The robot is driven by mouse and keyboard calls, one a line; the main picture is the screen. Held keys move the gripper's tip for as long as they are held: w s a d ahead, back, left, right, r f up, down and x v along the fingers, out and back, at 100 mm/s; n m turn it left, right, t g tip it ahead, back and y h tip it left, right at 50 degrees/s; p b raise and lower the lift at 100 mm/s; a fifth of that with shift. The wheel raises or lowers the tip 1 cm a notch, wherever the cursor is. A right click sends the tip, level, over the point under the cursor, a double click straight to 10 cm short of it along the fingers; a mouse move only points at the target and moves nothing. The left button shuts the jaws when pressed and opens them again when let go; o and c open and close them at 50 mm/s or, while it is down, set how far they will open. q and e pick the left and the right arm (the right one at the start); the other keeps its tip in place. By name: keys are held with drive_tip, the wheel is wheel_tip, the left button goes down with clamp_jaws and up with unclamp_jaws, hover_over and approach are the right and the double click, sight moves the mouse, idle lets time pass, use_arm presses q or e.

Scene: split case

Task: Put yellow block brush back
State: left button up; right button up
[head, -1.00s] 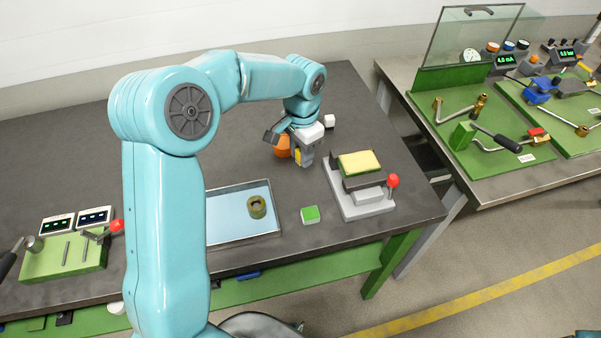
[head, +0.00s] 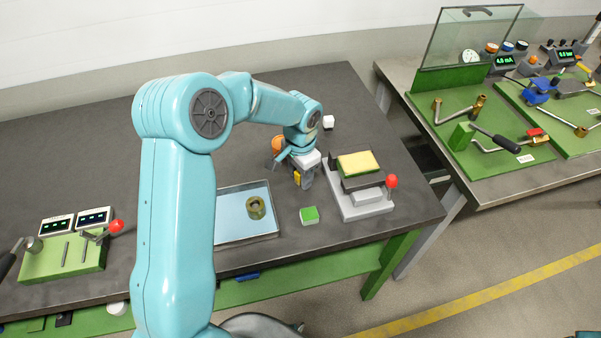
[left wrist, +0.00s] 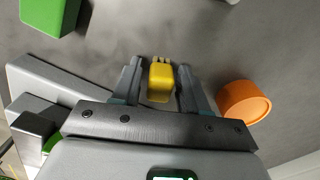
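The yellow block brush (head: 297,177) is between the fingers of my left gripper (head: 304,184), above the dark table right of the blue tray. In the left wrist view, the small yellow brush (left wrist: 160,82) sits between the two grey fingers of the gripper (left wrist: 160,78), with a notched, pale far end. My right gripper is not in view.
A blue tray (head: 232,234) holding an olive ring (head: 256,207) lies left of the gripper. A green block (head: 309,215) is in front, an orange cylinder (head: 278,144) behind. A grey fixture (head: 368,210) with a yellow-topped pad (head: 358,162) and red knob (head: 391,181) stands close on the right.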

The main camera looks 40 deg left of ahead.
use_arm(q)
drive_tip(key=shift+o, duration=0.3)
drive_tip(key=shift+r, duration=0.5)
wheel_tip(320, 180, up, 12)
drive_tip(key=shift+f, duration=0.25)
